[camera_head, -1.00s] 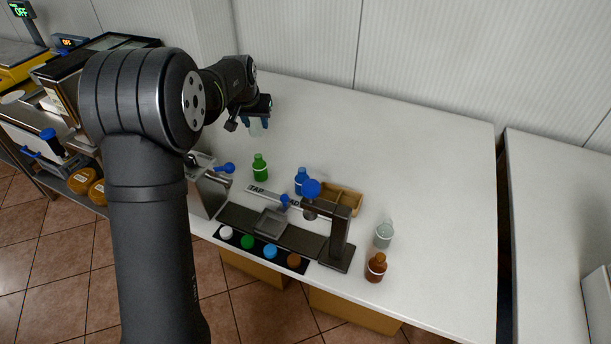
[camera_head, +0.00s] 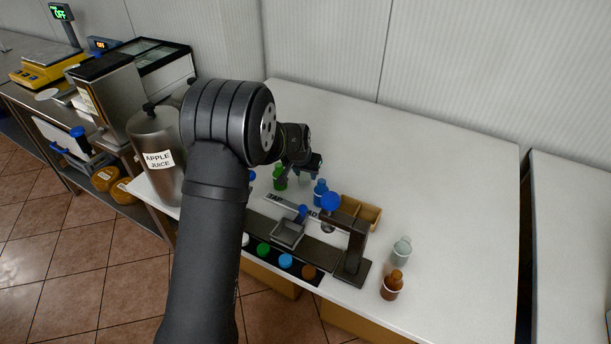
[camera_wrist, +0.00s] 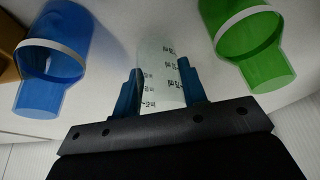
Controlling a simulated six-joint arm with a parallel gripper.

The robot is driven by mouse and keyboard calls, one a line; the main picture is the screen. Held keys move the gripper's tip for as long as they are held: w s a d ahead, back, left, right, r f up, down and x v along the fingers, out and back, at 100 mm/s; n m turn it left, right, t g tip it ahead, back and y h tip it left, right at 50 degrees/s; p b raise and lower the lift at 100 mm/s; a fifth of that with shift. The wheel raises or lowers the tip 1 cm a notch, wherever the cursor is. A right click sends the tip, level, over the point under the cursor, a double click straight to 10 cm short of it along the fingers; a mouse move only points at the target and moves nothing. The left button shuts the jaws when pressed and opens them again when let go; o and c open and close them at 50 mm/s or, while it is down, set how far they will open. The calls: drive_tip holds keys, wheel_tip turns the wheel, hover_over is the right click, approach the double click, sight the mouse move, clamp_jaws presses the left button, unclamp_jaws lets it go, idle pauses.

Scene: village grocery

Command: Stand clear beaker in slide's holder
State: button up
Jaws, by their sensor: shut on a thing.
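My gripper (camera_head: 309,165) has blue fingers shut on the clear beaker (camera_wrist: 160,65), which carries dark printed graduations. In the head view the gripper is above the white counter, behind the slide and near the green and blue bottles; the beaker is only faintly visible there. The slide's holder (camera_head: 287,234) is a small square grey tray on the dark slide base, in front of the gripper and apart from it. I see no beaker in the holder.
A green bottle (camera_head: 280,181) and a blue bottle (camera_head: 320,192) stand close to the gripper. A blue-knobbed post (camera_head: 355,250) rises right of the holder. The counter's back right is clear.

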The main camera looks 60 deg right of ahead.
drive_tip(key=shift+f, duration=0.65)
drive_tip(key=shift+f, duration=0.15)
drive_tip(key=o, duration=0.9)
drive_tip(key=shift+o, duration=0.2)
drive_tip(key=v, duration=1.1)
drive_tip(key=shift+r, duration=0.4)
drive_tip(key=shift+o, duration=0.4)
drive_tip(key=shift+a+r, duration=0.15)
drive_tip(key=shift+r, duration=0.1)
